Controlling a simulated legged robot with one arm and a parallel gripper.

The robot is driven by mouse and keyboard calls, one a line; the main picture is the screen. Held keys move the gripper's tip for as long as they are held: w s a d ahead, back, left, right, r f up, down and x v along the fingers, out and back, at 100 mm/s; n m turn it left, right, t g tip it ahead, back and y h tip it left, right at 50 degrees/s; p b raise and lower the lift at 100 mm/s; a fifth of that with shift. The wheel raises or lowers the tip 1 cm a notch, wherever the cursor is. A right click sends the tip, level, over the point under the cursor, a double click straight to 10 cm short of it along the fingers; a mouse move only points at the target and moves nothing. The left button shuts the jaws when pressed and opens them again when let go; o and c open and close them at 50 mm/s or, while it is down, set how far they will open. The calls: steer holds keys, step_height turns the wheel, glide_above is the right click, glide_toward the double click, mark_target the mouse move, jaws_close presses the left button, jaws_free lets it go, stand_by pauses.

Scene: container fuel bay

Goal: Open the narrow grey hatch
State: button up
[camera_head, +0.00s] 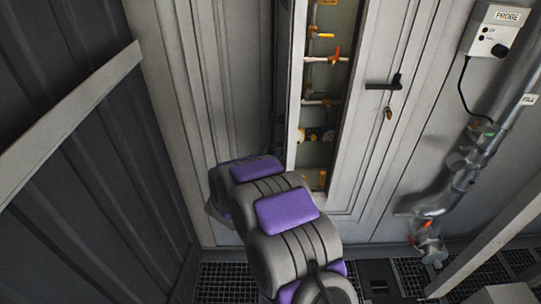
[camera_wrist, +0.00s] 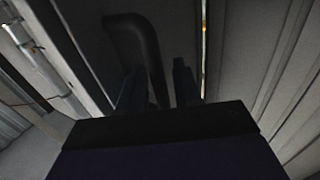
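The narrow grey hatch (camera_head: 377,135) appears in the head view as a tall panel with a black lever handle (camera_head: 384,85) and a small lock below it. Valves and pipes show through a tall opening to its left. I cannot tell whether the opening is a gap or a window. In the wrist view a bent dark bar (camera_wrist: 146,42) runs down between the fingers of my gripper (camera_wrist: 159,82). The fingers are apart; contact with the bar cannot be told.
A grey box marked PROBE (camera_head: 494,28) and a metal pipe (camera_head: 478,150) are on the right wall. A dark ribbed wall with a pale rail (camera_head: 70,105) stands at the left. Dark grating (camera_head: 225,280) covers the floor. Pale ribbed panels (camera_head: 215,80) stand left of the opening.

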steer(key=shift+s, duration=0.15)
steer(key=v, duration=1.7)
steer(key=shift+p, duration=0.4)
steer(key=shift+a+f, duration=0.1)
steer(key=shift+a, duration=0.1)
